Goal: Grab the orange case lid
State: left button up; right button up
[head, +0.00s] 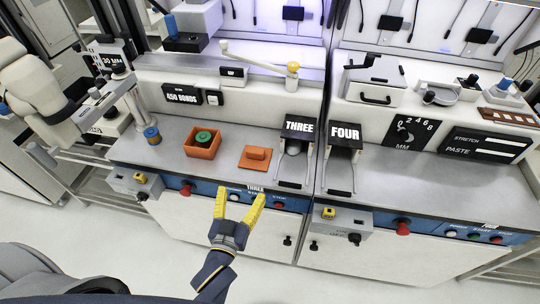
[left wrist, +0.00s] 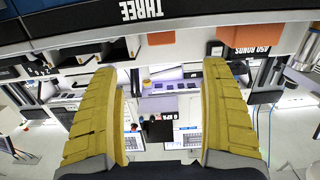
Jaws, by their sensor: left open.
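The orange case lid (head: 257,154) lies on the grey bench top, a flat square with a raised block on it. To its left sits the open orange case (head: 203,151) with a green spool (head: 203,137) inside. My left gripper (head: 241,194) is open and empty, its yellow fingers spread in front of the bench's blue front strip, on the near side of the lid and apart from it. In the left wrist view the gripper (left wrist: 160,70) has nothing between its fingers; an orange edge, seemingly the lid (left wrist: 113,52), and the case (left wrist: 245,36) show upside down beyond. My right gripper is not in view.
A dark-topped holder labelled THREE (head: 299,127) stands right of the lid, with the FOUR holder (head: 345,132) beyond it. A blue-and-brown spool (head: 152,136) stands at left. Red and green buttons line the bench front. Bare bench top surrounds the lid.

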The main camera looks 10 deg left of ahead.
aim_at(254, 155)
pick_arm(q)
jog(key=w, duration=1.7)
jog(key=shift+w+a+f, duration=0.15)
jog(key=shift+f, duration=0.15)
jog(key=shift+c, duration=0.4)
jog(key=c, duration=1.3)
jog(key=shift+o, duration=0.2)
jog(key=shift+r, duration=0.1)
